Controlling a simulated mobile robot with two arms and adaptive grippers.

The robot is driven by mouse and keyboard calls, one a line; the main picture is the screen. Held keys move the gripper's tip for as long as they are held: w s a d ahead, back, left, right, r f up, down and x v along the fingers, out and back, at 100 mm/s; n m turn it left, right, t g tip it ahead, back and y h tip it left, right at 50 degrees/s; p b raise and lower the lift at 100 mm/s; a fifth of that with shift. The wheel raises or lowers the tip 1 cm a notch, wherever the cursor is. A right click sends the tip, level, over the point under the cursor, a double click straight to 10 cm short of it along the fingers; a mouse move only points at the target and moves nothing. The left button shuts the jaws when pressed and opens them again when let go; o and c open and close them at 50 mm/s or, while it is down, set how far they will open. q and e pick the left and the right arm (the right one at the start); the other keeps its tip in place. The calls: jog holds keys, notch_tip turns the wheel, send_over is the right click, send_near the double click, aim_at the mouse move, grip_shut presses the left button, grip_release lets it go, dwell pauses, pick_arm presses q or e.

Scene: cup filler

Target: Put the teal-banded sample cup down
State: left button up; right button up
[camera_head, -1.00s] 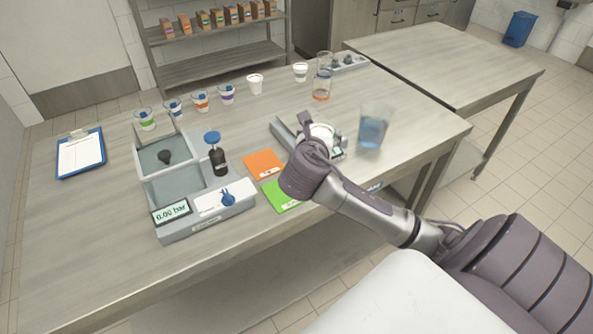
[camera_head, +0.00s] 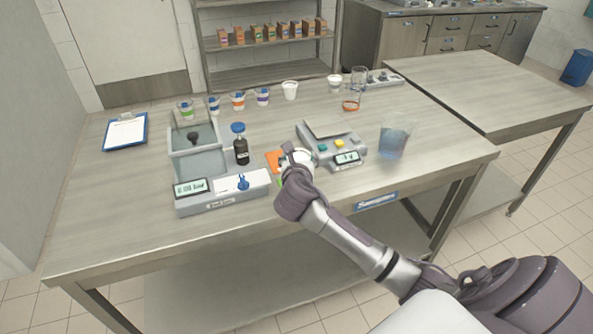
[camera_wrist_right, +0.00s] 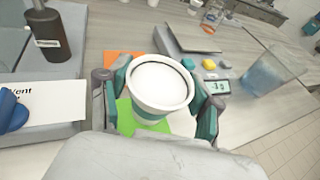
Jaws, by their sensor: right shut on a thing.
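The teal-banded sample cup (camera_wrist_right: 160,85) is white with a white top and a teal band, and it sits upright between the fingers of my right gripper (camera_wrist_right: 158,105) in the right wrist view. My right gripper is shut on it, above the green card (camera_wrist_right: 127,118) and the orange card (camera_wrist_right: 120,58). In the head view my right gripper (camera_head: 297,165) hides most of the cup (camera_head: 300,156) and the cards. I cannot tell whether the cup's base touches the surface. My left gripper is not in view.
The filler station (camera_head: 222,203) with a dark blue-capped bottle (camera_head: 240,150) stands left of my gripper. A grey device with a display (camera_head: 347,158) and a water beaker (camera_head: 393,140) stand to the right. Several cups line the back. The table's front (camera_head: 140,245) is bare.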

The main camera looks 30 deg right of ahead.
jog(key=shift+w+f, duration=0.4)
jog(key=shift+w, duration=0.15)
jog(key=shift+f, duration=1.95)
jog(key=shift+f, duration=0.15)
jog(key=o, duration=1.3)
jog(key=shift+s+a+r, duration=0.1)
jog(key=shift+s+r, duration=0.1)
jog(key=shift+r, duration=0.05)
jog(key=v, duration=1.1)
jog(key=shift+s+a, duration=0.15)
jog(key=shift+s, duration=0.1)
